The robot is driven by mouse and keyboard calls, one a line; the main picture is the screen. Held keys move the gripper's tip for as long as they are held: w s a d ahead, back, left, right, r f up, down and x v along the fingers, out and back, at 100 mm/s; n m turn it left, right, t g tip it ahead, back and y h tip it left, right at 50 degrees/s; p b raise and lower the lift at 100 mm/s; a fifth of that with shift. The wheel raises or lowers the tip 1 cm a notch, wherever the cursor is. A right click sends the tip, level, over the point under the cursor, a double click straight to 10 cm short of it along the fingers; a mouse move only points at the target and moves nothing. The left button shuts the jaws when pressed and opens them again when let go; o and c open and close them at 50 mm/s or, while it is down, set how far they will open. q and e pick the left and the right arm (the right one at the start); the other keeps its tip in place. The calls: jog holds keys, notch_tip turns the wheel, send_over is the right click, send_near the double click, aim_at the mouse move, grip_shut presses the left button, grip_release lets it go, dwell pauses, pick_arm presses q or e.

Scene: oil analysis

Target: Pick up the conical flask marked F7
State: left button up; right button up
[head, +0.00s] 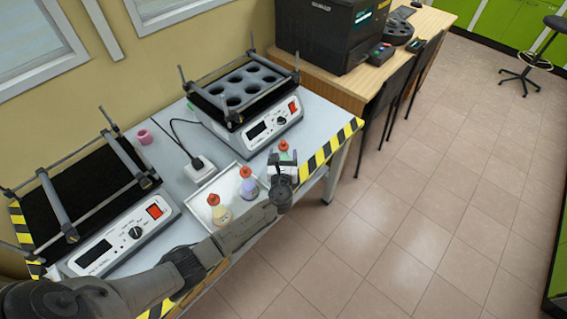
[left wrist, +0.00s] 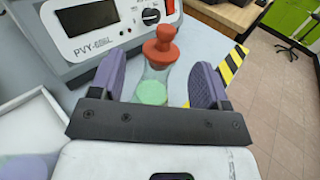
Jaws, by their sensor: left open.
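A conical flask with green liquid and a red stopper (left wrist: 152,93) stands between the spread fingers of my left gripper (left wrist: 157,78) in the left wrist view. Clear gaps show on both sides of it. In the head view its red stopper (head: 284,146) shows just beyond my left gripper (head: 283,160), which hides most of its body. A flask with purple liquid (head: 249,187) and one with yellowish liquid (head: 220,214) stand nearer, both with red stoppers. I cannot read a mark F7 on any flask. My right gripper is out of view.
The two nearer flasks stand on a white tray (head: 226,178). A shaker with round holes (head: 245,95) stands behind, and a flat black shaker (head: 90,200) stands at left. A pink ring-shaped object (head: 144,137) and a white power socket (head: 200,168) lie between. Striped tape (head: 333,146) marks the table edge.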

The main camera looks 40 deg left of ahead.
pick_arm(q)
jog(key=b+x, duration=0.1)
jog(key=x, duration=0.2)
jog(key=shift+w+a, duration=0.2)
jog(key=shift+w, duration=0.15)
jog(key=shift+w+a+b, duration=0.35)
jog(key=shift+w+a, duration=0.1)
jog(key=shift+w, duration=0.1)
jog(key=shift+c, duration=0.5)
grip_shut()
